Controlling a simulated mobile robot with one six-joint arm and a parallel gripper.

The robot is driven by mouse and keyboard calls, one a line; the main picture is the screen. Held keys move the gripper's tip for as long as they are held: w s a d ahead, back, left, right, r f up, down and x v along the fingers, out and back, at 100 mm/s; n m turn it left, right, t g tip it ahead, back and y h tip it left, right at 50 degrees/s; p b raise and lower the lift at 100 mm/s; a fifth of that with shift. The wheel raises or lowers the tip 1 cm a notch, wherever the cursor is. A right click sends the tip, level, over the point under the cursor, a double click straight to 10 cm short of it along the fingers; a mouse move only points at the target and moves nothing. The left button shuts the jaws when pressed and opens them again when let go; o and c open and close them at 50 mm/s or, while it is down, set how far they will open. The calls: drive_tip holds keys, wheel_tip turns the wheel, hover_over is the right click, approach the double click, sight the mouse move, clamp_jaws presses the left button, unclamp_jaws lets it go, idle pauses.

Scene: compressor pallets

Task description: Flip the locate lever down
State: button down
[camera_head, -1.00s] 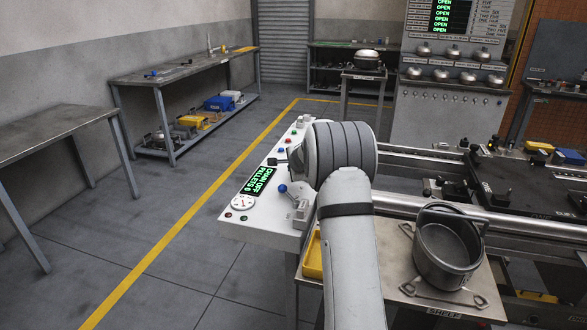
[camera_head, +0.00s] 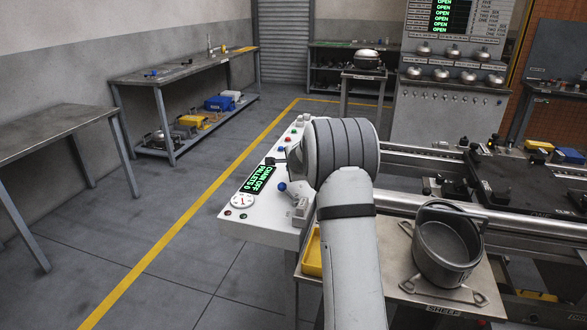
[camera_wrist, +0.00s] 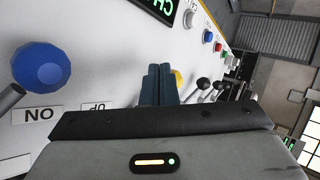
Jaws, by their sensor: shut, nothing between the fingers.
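The white control panel (camera_head: 260,222) stands left of my arm in the head view. A lever with a blue ball knob (camera_head: 282,187) rises from it. In the wrist view this blue knob (camera_wrist: 39,66) is at the left, beside labels reading "ON" and "UP" upside down. My gripper (camera_wrist: 160,70) is shut and empty, its dark fingertips over the panel, right of the blue knob and apart from it. A yellow part (camera_wrist: 178,78) is half hidden behind the fingers. Black ball-knobbed levers (camera_wrist: 203,85) stand farther right. I cannot read which lever is the locate lever.
A green-lettered display (camera_head: 258,179) and several push-buttons (camera_wrist: 208,37) sit on the panel. A shelf with a metal pot (camera_head: 447,247) is right of my arm, with conveyor rails (camera_head: 415,205) behind. Floor left of the panel is clear.

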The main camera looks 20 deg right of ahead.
drive_tip(key=s+a+r, duration=0.2)
drive_tip(key=s+a+r+p, duration=0.1)
drive_tip(key=s+a+r, duration=0.1)
drive_tip(key=s, duration=0.1)
drive_tip(key=s+a+r+p, duration=0.1)
drive_tip(key=s+a+r, duration=0.1)
drive_tip(key=shift+s+r, duration=0.25)
drive_tip(key=shift+s, duration=0.05)
drive_tip(key=shift+a, duration=0.1)
drive_tip(key=s+a+r+n+g+y+p, duration=0.15)
drive_tip(key=s+a+r+n+p, duration=0.25)
drive_tip(key=s+a+r+n, duration=0.45)
drive_tip(key=s+a+n+g+p, duration=0.1)
drive_tip(key=s+n+g+p, duration=0.1)
drive_tip(key=s, duration=0.9)
drive_tip(key=s+a+r+n+g+p, duration=0.1)
drive_tip(key=s+n, duration=0.4)
drive_tip(key=s, duration=0.6)
drive_tip(key=s+a+r+n+g+p, duration=0.1)
drive_tip(key=s+a+n+g+p, duration=0.1)
drive_tip(key=s, duration=0.9)
drive_tip(key=shift+a+n+g+p, duration=0.2)
drive_tip(key=shift+n+g+p, duration=0.45)
drive_tip(key=shift+n+p, duration=0.45)
drive_tip(key=shift+m+h, duration=0.25)
drive_tip(key=shift+s, duration=0.1)
